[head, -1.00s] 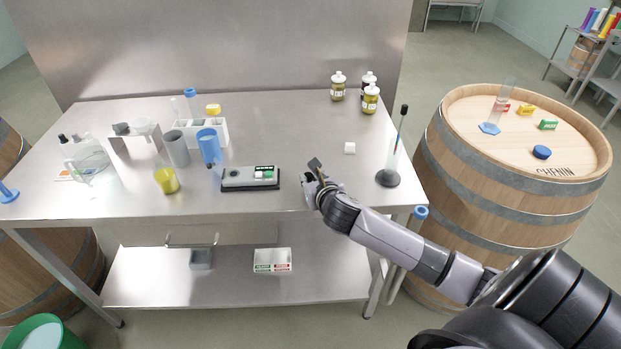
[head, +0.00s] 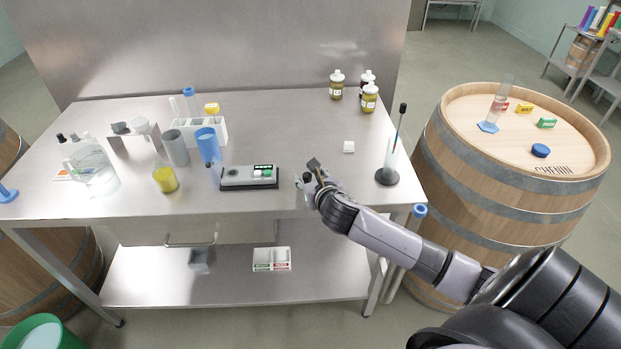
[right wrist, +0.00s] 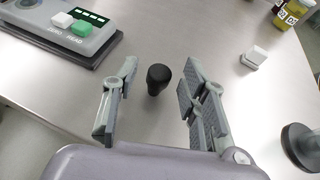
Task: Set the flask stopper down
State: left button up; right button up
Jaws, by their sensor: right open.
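The black flask stopper (right wrist: 158,78) stands on the steel table (right wrist: 140,30), between the spread fingers of my right gripper (right wrist: 158,95) in the right wrist view. There are gaps between it and both fingers, so the gripper is open and touches nothing that I can see. In the head view the stopper (head: 307,178) is a small dark spot just beside my right gripper (head: 313,178), near the table's front edge. My left gripper is not in view.
A grey meter (head: 249,177) with green and white buttons is just left of the stopper. A small white block (head: 349,147) lies behind on the right. A dark-based stand (head: 387,177) is further right. The table between them is clear.

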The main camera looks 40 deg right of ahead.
jog(key=shift+r, duration=0.2)
jog(key=v, duration=1.2)
jog(key=s+a+f+m+g+y, duration=0.1)
jog(key=s+a+f+m+g, duration=0.1)
jog(key=f+m, duration=0.65)
jog(key=s+a+f+m+g+y, duration=0.15)
jog(key=f+m, duration=0.25)
jog(key=f, duration=0.9)
jog(key=s+a+f+m+g, duration=0.1)
jog(key=s+a+f+m, duration=0.15)
jog(key=f+m, duration=0.65)
jog(key=s+a+f+m+g, duration=0.1)
jog(key=s+f+m+g, duration=0.3)
jog(key=s+f, duration=1.35)
jog(key=s+a+f+m+g, duration=0.1)
jog(key=s+a+f+m, duration=0.1)
jog(key=s, duration=0.6)
jog(key=s+a+f+m+g+y, duration=0.1)
jog(key=s+a+f+m+g, duration=0.1)
jog(key=s+f, duration=0.3)
jog(key=s+m, duration=0.1)
jog(key=s, duration=0.2)
jog(key=shift+s+a+f+b, duration=0.3)
jog(key=shift+f+b, duration=0.05)
